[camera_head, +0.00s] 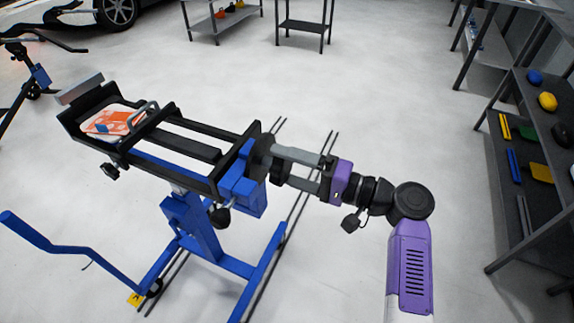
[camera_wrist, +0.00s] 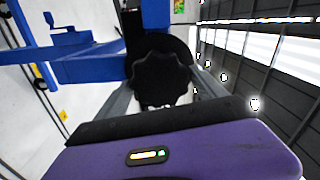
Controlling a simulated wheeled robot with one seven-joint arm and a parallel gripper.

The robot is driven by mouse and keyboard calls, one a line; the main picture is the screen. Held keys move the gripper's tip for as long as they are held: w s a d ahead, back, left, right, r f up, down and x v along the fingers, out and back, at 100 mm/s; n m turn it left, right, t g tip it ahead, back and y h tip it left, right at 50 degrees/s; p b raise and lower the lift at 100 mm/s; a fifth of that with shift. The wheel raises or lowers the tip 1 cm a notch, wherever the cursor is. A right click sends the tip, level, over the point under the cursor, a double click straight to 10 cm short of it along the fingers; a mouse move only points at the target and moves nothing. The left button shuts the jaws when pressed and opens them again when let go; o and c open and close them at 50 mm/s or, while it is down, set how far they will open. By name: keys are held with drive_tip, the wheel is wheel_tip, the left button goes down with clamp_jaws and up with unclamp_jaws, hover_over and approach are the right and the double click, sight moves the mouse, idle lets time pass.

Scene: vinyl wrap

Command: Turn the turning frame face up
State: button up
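The black turning frame (camera_head: 190,122) lies about level on a blue stand (camera_head: 192,225). An orange and white piece (camera_head: 112,122) sits in its far left end, by a grey handle. At the near right end is a dark round disc with a knob, seen best in the wrist view as a black lobed knob (camera_wrist: 163,82). My gripper (camera_head: 280,166) reaches in from the right, its grey fingers on either side of this knob. In the wrist view my gripper (camera_wrist: 163,88) has the knob between its fingers. Whether they press on it is unclear.
A shelf (camera_head: 535,130) with coloured items stands at the right. A shelf (camera_head: 222,18) and a small dark table (camera_head: 303,25) are at the back. A blue bar (camera_head: 60,250) juts out left from the stand. Open floor lies between the stand and the right shelf.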

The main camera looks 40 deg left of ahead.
drive_tip(key=shift+d, duration=0.1)
drive_tip(key=v, duration=0.7)
drive_tip(key=shift+d+b, duration=0.3)
drive_tip(key=shift+w, duration=0.1)
